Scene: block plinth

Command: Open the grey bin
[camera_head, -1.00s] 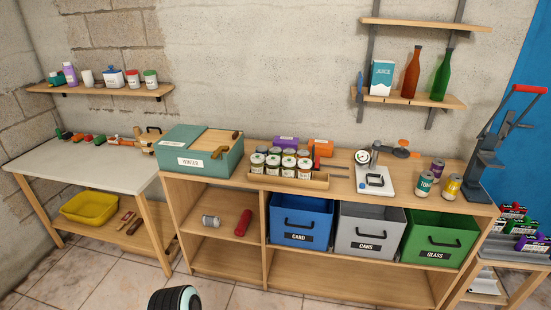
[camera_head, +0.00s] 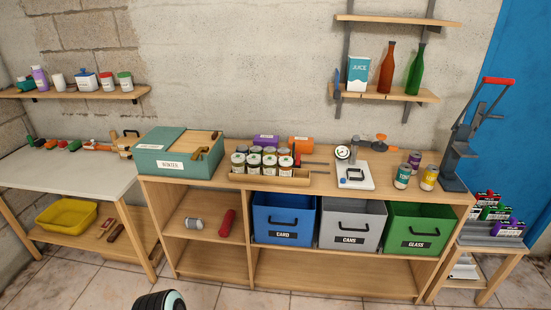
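The grey bin (camera_head: 350,225) is labelled CANS and has a black handle on its front. It sits on the shelf under the wooden counter, between the blue CARD bin (camera_head: 283,220) and the green GLASS bin (camera_head: 416,229). Its front stands upright under the counter edge, and a dark gap shows at its top; I cannot tell how far it is pulled out.
The wooden counter (camera_head: 320,187) holds a tray of jars (camera_head: 268,166), a teal WINTER box (camera_head: 172,153), a scale (camera_head: 354,176), several cans and a red-handled press (camera_head: 465,140). A small side table (camera_head: 493,246) stands at the right. Tiled floor (camera_head: 230,296) shows in front.

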